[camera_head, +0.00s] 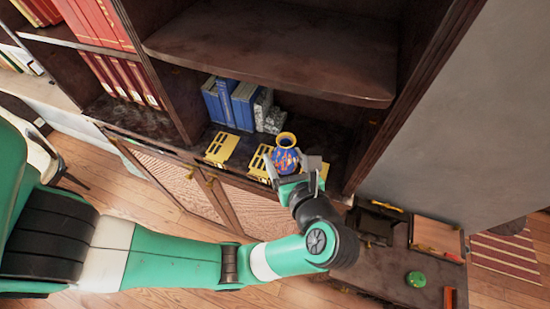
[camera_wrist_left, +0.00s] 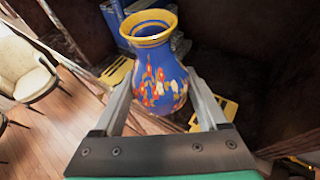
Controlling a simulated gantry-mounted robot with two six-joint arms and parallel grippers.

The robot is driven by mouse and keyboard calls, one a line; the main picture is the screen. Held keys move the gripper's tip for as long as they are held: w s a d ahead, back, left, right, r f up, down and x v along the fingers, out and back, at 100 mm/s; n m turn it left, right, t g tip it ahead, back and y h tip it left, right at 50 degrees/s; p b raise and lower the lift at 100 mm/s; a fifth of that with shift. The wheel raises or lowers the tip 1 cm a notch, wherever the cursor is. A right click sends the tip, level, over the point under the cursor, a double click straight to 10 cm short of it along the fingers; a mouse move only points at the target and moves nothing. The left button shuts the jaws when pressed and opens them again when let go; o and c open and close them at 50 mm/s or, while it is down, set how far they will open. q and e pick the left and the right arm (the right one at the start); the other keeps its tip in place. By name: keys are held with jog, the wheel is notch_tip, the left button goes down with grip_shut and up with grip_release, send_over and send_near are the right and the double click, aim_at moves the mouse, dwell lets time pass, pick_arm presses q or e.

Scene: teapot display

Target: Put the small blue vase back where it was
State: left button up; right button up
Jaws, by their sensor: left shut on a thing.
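The small blue vase (camera_head: 286,160) has a yellow rim and red and yellow patterning. My left gripper (camera_head: 297,172) is shut on it at the shelf opening of the wooden cabinet. In the left wrist view the vase (camera_wrist_left: 158,70) stands upright, mouth up, between the two fingers of the gripper (camera_wrist_left: 160,95). Whether its base touches the shelf (camera_head: 338,148) is hidden. My right gripper is not in view.
Blue books (camera_head: 228,103) and grey marbled blocks (camera_head: 263,108) stand at the back of the shelf. Yellow slotted pieces (camera_head: 221,148) lie near its front edge. An upper shelf (camera_head: 270,50) overhangs. A low table (camera_head: 420,265) with a green round item (camera_head: 416,279) stands at the lower right.

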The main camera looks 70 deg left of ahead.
aim_at(280, 154)
pick_arm(q)
jog(key=shift+s+a+f+b, duration=0.1)
jog(key=shift+a+f+b, duration=0.3)
jog(key=shift+f+b, duration=0.5)
jog(key=x, duration=0.4)
jog(key=w+f+p+x, duration=0.1)
jog(key=x, duration=0.3)
jog(key=d+x, duration=0.1)
jog(key=x, duration=0.3)
jog(key=shift+w+a+f, duration=0.15)
jog(key=shift+w+f, duration=0.15)
jog(key=shift+f, duration=0.15)
jog(key=f, duration=0.3)
jog(key=shift+a+f+p, duration=0.35)
jog(key=shift+a+p, duration=0.05)
jog(key=shift+f, duration=0.2)
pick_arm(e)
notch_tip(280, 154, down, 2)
pick_arm(q)
jog(key=shift+f, duration=0.1)
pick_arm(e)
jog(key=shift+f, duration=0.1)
